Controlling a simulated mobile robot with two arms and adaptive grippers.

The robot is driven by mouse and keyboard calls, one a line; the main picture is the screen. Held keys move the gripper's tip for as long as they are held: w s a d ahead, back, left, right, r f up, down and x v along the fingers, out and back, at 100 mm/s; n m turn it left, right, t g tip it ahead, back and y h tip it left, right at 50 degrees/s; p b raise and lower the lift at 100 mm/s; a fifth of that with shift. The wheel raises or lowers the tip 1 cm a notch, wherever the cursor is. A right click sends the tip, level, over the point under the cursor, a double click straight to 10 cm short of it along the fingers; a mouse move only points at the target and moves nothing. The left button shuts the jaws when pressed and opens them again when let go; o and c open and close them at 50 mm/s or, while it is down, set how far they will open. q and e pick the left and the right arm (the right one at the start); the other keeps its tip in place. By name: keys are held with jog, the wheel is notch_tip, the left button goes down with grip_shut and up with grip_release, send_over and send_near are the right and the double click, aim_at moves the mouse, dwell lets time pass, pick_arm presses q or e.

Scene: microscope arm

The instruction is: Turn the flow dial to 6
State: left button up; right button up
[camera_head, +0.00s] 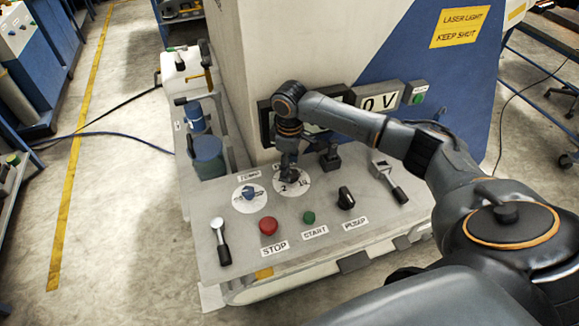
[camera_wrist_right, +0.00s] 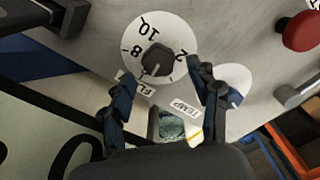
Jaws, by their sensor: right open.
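The flow dial is a white disc (camera_head: 293,191) on the grey control panel, partly hidden under my right gripper (camera_head: 288,172) in the head view. In the right wrist view the dial's disc (camera_wrist_right: 141,30) shows the numbers 10, 8 and 2 and part of a label starting "FL". Its dark knob (camera_wrist_right: 157,59) sits at the centre; I cannot tell which number it points to. My right gripper (camera_wrist_right: 164,82) is open over the dial, with its fingers on either side of the knob's line and nothing held between them. My left gripper is not in view.
The TEMP dial (camera_head: 249,196) with a blue knob is just left of the flow dial. A red stop button (camera_head: 268,226), green start button (camera_head: 309,217), black pump knob (camera_head: 346,198) and two levers (camera_head: 221,241) (camera_head: 390,183) stand on the panel.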

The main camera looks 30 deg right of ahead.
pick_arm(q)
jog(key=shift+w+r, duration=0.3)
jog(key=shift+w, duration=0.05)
pick_arm(e)
jog(key=shift+f, duration=1.15)
jog(key=c, duration=1.2)
jog(key=shift+r+m+p, duration=0.25)
jog(key=shift+m+p, duration=0.15)
jog(key=shift+p, duration=0.4)
jog(key=shift+m+p, duration=0.3)
jog(key=shift+f, duration=0.2)
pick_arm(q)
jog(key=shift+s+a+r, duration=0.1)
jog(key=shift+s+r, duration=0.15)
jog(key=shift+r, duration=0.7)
pick_arm(e)
jog(key=o, duration=1.2)
